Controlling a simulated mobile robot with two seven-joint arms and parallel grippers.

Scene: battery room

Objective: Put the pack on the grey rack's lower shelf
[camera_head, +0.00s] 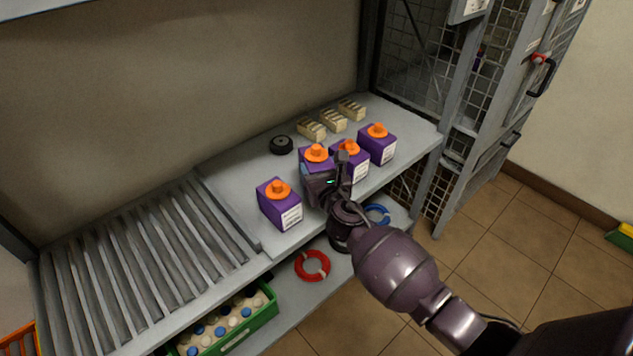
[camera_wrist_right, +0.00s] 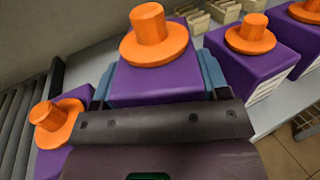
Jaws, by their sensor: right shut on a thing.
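My right gripper (camera_head: 323,170) is shut on a purple pack (camera_head: 313,153) with an orange cap, at the upper shelf of the grey rack (camera_head: 235,175). In the right wrist view the blue-grey fingers press on two sides of this pack (camera_wrist_right: 155,86). I cannot tell whether its base touches the shelf. Another pack (camera_head: 280,204) stands to the left, near the front edge. Two more, a middle pack (camera_head: 353,162) and a right pack (camera_head: 378,144), stand on the right. The lower shelf (camera_head: 290,311) shows below, partly hidden by my arm. My left gripper is not in view.
The lower shelf holds a green crate of bottles (camera_head: 262,312), a red ring (camera_head: 312,266) and a blue ring (camera_head: 377,214). A black wheel (camera_head: 281,145) and beige blocks (camera_head: 333,121) sit behind the packs. Slatted rollers (camera_head: 150,245) are left. A mesh cage (camera_head: 480,90) stands right.

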